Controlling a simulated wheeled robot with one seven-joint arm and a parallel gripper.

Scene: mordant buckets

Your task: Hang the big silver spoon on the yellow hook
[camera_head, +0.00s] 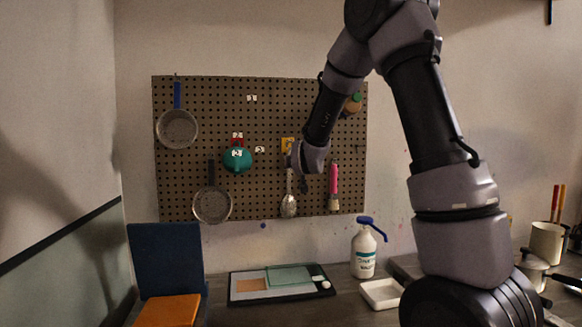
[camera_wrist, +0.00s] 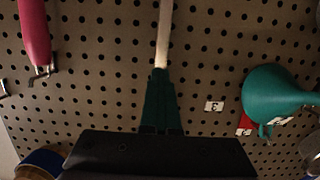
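The big silver spoon (camera_head: 289,206) is upright against the pegboard in the head view, bowl down, handle up. In the wrist view its pale handle (camera_wrist: 164,35) runs into the tips of my gripper (camera_wrist: 161,82). The green fingers are closed together on the handle. In the head view my gripper (camera_head: 291,162) is at the handle's upper end, just below the yellow hook's plate (camera_head: 286,144). My wrist partly covers this area. The hook's tip and the handle's top end are hidden, so I cannot tell whether they touch.
The pegboard (camera_head: 260,100) also holds two pans (camera_head: 178,128) (camera_head: 212,205), a teal funnel (camera_head: 237,160) left of my gripper, and a pink-handled brush (camera_head: 334,180) close on the right. Below, the counter bears a tray (camera_head: 240,296), a spray bottle (camera_head: 364,252) and a white dish (camera_head: 381,294).

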